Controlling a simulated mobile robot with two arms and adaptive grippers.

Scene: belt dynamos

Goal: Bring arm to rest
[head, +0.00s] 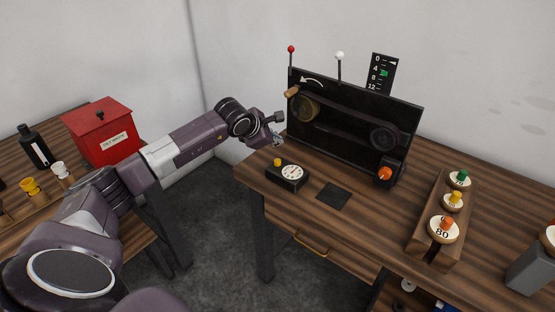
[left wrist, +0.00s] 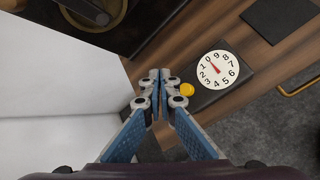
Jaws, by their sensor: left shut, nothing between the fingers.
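My left arm reaches in from the left in the head view. Its gripper (head: 277,141) is beside the left edge of the dynamo table (head: 262,165), near the black belt dynamo (head: 345,140). In the left wrist view the gripper (left wrist: 160,75) is shut, fingertips together, with nothing between them. The black timer box (head: 287,175) with a white dial and yellow button is on the table; its dial (left wrist: 217,69) shows right of the fingers in the left wrist view. The fingers appear apart from the timer. My right gripper is not in view.
A wooden rack (head: 443,220) holds several coloured-knob weights. A red box (head: 101,132) and a dark bottle (head: 35,147) stand on the left table. Open floor separates the tables.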

